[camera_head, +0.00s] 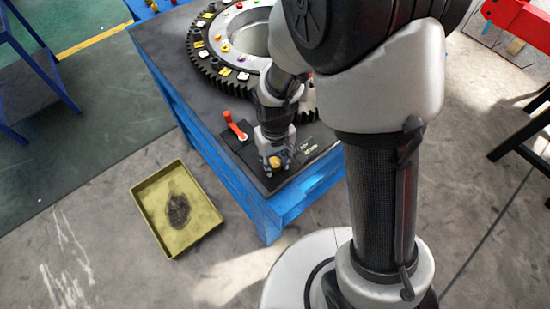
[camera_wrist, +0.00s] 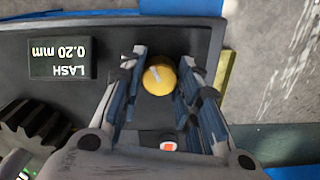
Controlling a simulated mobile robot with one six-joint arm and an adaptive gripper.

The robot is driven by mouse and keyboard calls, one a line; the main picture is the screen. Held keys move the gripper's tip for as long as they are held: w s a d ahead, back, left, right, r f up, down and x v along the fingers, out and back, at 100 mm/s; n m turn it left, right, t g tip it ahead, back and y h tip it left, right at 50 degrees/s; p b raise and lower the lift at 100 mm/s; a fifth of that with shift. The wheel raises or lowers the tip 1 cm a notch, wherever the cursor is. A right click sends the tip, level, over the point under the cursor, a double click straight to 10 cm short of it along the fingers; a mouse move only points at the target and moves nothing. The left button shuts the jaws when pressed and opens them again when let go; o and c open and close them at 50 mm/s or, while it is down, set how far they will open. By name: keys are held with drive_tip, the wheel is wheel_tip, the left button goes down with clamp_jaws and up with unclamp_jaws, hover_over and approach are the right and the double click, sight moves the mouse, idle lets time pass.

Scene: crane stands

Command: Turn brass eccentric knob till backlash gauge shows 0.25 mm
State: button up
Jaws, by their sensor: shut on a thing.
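The brass eccentric knob (camera_wrist: 158,79) is a round yellow knob with a pale pointer mark on top. It sits between the two fingers of my gripper (camera_wrist: 160,82) in the wrist view, and the fingers are shut on its sides. The backlash gauge (camera_wrist: 61,59) is a small black display that appears upside down and reads LASH 0.20 mm. In the head view the knob (camera_head: 275,162) shows at the tip of my gripper (camera_head: 275,158), near the table corner. The gauge (camera_head: 309,146) is beside it, too small to read there.
A red lever (camera_head: 234,125) stands left of my gripper. A large toothed ring (camera_head: 213,70) with colored markers lies on the blue-framed table (camera_head: 160,40). A yellow tray (camera_head: 150,190) with a dark stain is on the floor. In the wrist view, a dark gear (camera_wrist: 32,125) lies at left.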

sight(275, 162)
drive_tip(key=shift+m+p, duration=0.3)
drive_tip(key=shift+m, duration=1.9)
drive_tip(key=o, duration=1.1)
drive_tip(key=shift+c, duration=0.2)
wheel_tip(275, 162, up, 12)
